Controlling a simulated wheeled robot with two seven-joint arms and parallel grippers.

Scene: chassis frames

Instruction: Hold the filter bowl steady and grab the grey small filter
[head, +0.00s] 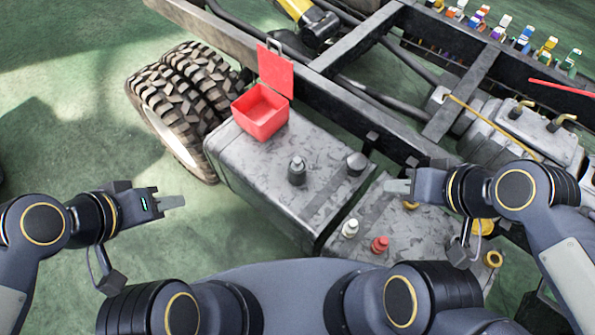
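A dark grey bottle-shaped part (297,171) stands upright on the grey metal box top, with a narrow neck; it may be the filter bowl. My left gripper (172,202) is over the green floor, left of the box and apart from both parts. My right gripper (398,187) is to the right of the small grey part, near the gap between the two metal boxes.
An open red box (262,112) stands at the far left of the metal box (240,178). A white-topped part (349,229) and a red part (380,244) stand on the nearer box. Chassis rails (345,120) and tyres (170,95) lie beyond.

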